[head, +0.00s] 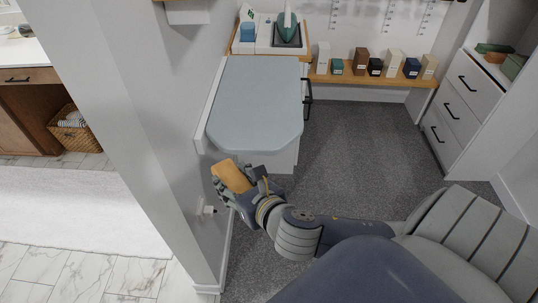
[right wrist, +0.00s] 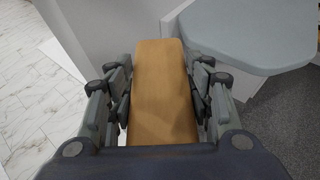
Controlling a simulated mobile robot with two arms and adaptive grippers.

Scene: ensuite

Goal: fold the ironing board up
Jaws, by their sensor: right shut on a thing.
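The ironing board (head: 257,103) is a pale blue-grey padded board, lying flat and extended along the wall. Its rounded near end also shows in the right wrist view (right wrist: 255,32). My right gripper (head: 236,182) is just in front of that near end, close to the wall. It is shut on a tan wooden piece (head: 231,175), which lies between the fingers in the right wrist view (right wrist: 162,90). The frames do not show whether this piece is joined to the board. My left gripper is not in view.
A green iron (head: 287,28) stands at the board's far end, beside a blue object (head: 248,32). A low wooden shelf (head: 345,76) bears several small boxes. White drawers (head: 467,100) stand at the right. Carpet (head: 360,150) between is clear. A wall edge (head: 180,150) rises close left of my gripper.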

